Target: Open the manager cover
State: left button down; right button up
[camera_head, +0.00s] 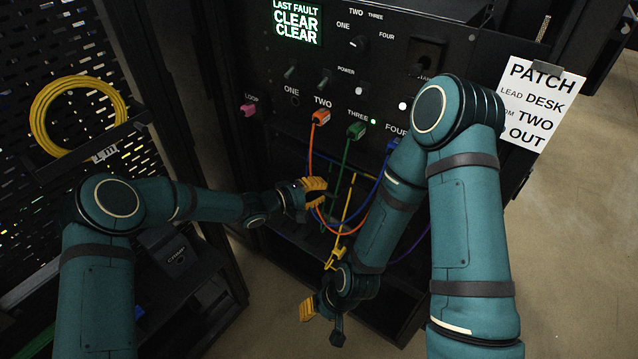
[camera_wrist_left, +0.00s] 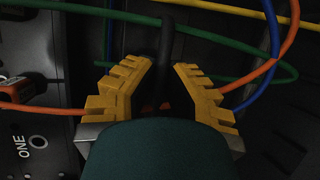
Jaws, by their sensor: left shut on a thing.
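My left gripper (camera_head: 313,193) reaches in from the left to the front of the black rack, below the port row. In the left wrist view its yellow, stepped fingers (camera_wrist_left: 164,88) stand on either side of a dark upright bar (camera_wrist_left: 166,45), and it is shut on this bar. The bar looks like a handle; the manager cover itself is too dark to make out for sure. My right gripper (camera_head: 322,318) hangs lower, in front of the rack's bottom, its fingers apart and nothing seen between them.
Orange (camera_head: 311,150), green (camera_head: 345,178), blue and yellow cables (camera_head: 347,207) hang close around my left gripper. The port panel (camera_head: 330,85) is above. A "PATCH" sign (camera_head: 535,105) is at right. A perforated rack with a coiled yellow cable (camera_head: 78,80) is at left.

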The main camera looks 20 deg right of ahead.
pick_arm(q)
jog(key=c, duration=1)
grip_release()
jog(key=v, duration=0.7)
jog(key=shift+a, duration=0.2)
jog(key=shift+s+a, duration=0.1)
